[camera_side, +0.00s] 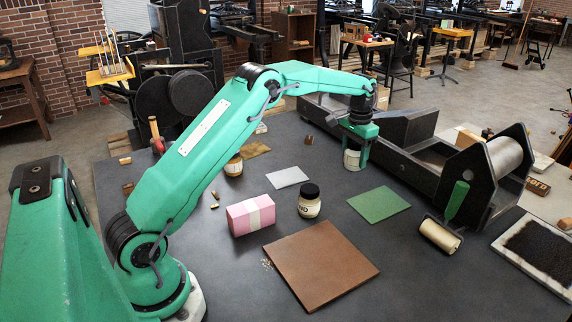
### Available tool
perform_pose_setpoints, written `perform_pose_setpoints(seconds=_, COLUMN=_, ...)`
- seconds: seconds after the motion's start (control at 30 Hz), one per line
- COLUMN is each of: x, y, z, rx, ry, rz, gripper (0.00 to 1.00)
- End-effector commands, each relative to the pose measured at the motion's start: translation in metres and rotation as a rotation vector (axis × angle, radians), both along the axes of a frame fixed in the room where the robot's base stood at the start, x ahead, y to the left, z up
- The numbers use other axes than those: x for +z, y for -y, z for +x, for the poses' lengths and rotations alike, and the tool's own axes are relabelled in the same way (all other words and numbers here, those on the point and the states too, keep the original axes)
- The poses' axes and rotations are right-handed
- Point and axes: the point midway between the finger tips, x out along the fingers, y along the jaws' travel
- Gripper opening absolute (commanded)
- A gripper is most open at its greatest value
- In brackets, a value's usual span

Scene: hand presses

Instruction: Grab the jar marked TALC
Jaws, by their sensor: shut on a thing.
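My gripper (356,152) points down at the back middle of the dark table and is shut on a whitish jar (352,160). Its fingers cover much of this jar, and I cannot read any marking on it. I cannot tell whether it touches the table. A jar with a black lid (309,204) stands in the middle; its label shows letters ending in "ND". A smaller jar with a yellowish band (234,167) stands further left, its label unreadable. I cannot make out the word TALC on any jar.
A pink box (250,215) and a brown board (320,264) lie in front. A green sheet (379,205) and a grey plate (288,177) lie flat near the jars. A black press (480,180) with a roller (440,236) borders the right.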

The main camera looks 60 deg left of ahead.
Motion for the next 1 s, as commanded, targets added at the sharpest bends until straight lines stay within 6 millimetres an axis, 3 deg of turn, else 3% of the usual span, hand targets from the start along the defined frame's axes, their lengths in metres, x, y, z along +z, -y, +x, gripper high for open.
perform_pose_setpoints(seconds=0.3, x=0.012, y=0.019, z=-0.004, rx=0.0, ry=0.001, rz=0.0, gripper=0.26)
perform_pose_setpoints(seconds=1.0, x=0.013, y=0.015, z=-0.005, rx=0.004, ry=0.001, rz=0.0, gripper=0.26)
